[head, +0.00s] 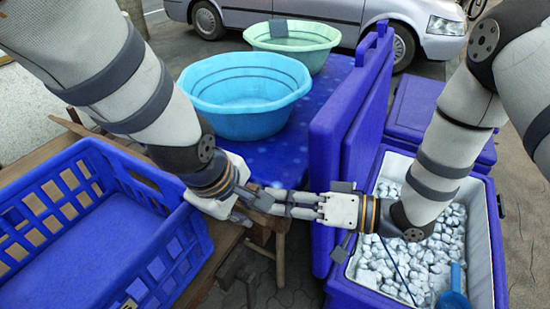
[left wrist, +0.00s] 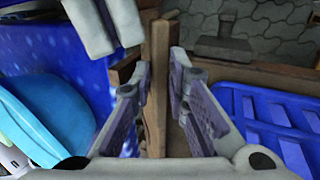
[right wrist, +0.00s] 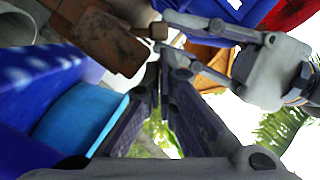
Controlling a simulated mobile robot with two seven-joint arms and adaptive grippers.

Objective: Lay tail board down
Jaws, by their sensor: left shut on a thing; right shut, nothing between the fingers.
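The brown wooden board (left wrist: 157,85) stands on edge between the fingers of my left gripper (left wrist: 162,95) in the left wrist view. I take it to be the tail board. In the head view my left gripper (head: 268,200) is beside the right end of the blue crate, and the held part is largely hidden. My right gripper (head: 292,204) is shut and empty, its fingertips close to the left gripper's. I cannot tell whether they touch. Its closed fingers (right wrist: 157,85) also show in the right wrist view.
A blue slatted crate (head: 175,262) sits on wooden planks at left. A blue table (head: 320,95) carries a blue basin (head: 245,97) and a green basin (head: 292,40). An open blue cooler (head: 480,240) of silvery lumps stands under my right arm. A car (head: 330,18) is behind.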

